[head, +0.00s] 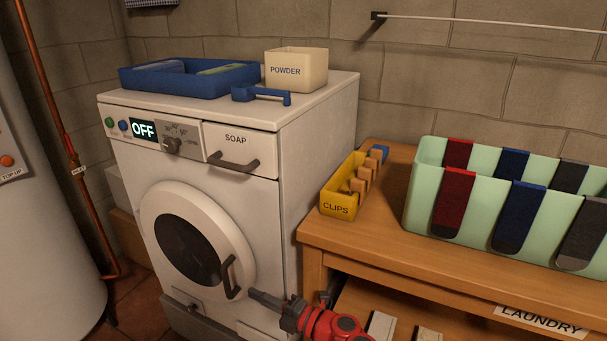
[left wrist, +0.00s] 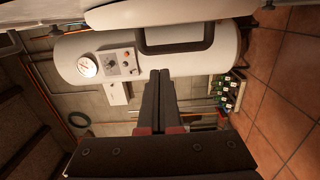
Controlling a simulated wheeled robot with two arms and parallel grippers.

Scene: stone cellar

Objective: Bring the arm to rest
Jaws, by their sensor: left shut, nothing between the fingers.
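My left gripper (head: 262,298) is low in the head view, with its red wrist at the bottom edge. Its dark fingers point left, just right of the lower end of the dark door handle (head: 230,278) on the white washing machine (head: 285,150). I cannot tell whether they touch it. In the left wrist view the fingers (left wrist: 160,74) are together with nothing between them. The round door (head: 168,215) looks shut, and the display (head: 143,129) reads OFF. My right gripper is not in view.
A wooden table (head: 400,160) stands right of the washer, bearing a yellow clips box (head: 339,203) and a green sock bin (head: 420,192). A blue tray (head: 135,82) and powder box (head: 297,68) are on the washer. A white tank (head: 45,230) stands left.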

